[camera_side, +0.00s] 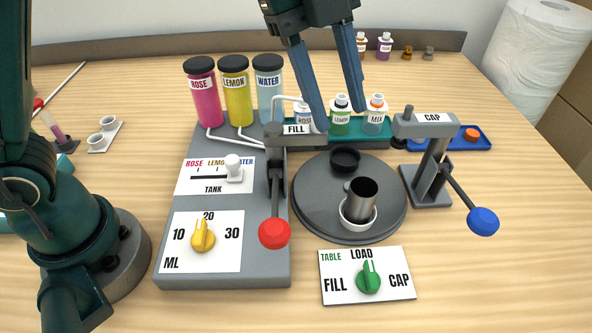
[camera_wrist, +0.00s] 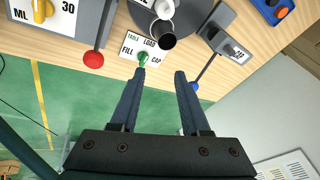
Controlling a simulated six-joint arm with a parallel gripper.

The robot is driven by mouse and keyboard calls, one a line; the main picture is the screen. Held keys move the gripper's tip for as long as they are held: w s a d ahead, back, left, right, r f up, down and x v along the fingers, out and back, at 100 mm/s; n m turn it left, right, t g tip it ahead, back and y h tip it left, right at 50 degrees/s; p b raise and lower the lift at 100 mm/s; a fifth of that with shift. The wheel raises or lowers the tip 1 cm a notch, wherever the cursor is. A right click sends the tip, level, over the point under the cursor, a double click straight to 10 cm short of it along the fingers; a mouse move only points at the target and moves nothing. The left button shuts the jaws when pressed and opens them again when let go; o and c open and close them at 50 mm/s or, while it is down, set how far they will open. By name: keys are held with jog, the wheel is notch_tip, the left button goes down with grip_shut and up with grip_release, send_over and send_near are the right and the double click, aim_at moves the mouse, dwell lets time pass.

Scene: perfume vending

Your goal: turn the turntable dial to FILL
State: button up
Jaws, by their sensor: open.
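The green turntable dial (camera_side: 369,278) sits on a white TABLE plate (camera_side: 391,260) marked FILL, LOAD and CAP. Its pointer stands up toward LOAD. The dial also shows in the wrist view (camera_wrist: 144,58), close to the tip of my left finger there. My gripper (camera_side: 338,108) is open and empty, raised over the back of the station in the side picture. Its two fingers also show in the wrist view (camera_wrist: 160,72). The round grey turntable (camera_side: 308,197) holds a silver cup (camera_side: 362,198) in a white holder at the front and a black holder (camera_side: 345,158) at the back.
The FILL lever with a red ball (camera_side: 274,233) stands left of the turntable. The CAP lever with a blue ball (camera_side: 484,221) stands right. A yellow ML dial (camera_side: 202,235) points at 20. Several bottles stand in a green rack (camera_side: 350,141) behind. Table in front of the TABLE plate is clear.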

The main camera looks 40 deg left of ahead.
aim_at(371, 273)
jog(key=s+d+f+m+g, duration=0.1)
jog(key=d+f, duration=0.2)
jog(key=f, duration=0.3)
jog(key=s+d+f+m+g, duration=0.1)
jog(key=d+f+m, duration=0.1)
jog(key=d+f, duration=0.2)
jog(key=s+d+f+m+g, duration=0.1)
jog(key=d+f, duration=0.3)
jog(key=f, duration=0.4)
jog(key=shift+s+f+m+g+y, duration=0.3)
jog(key=shift+g+y, duration=0.1)
jog(key=shift+g, duration=0.2)
grip_shut()
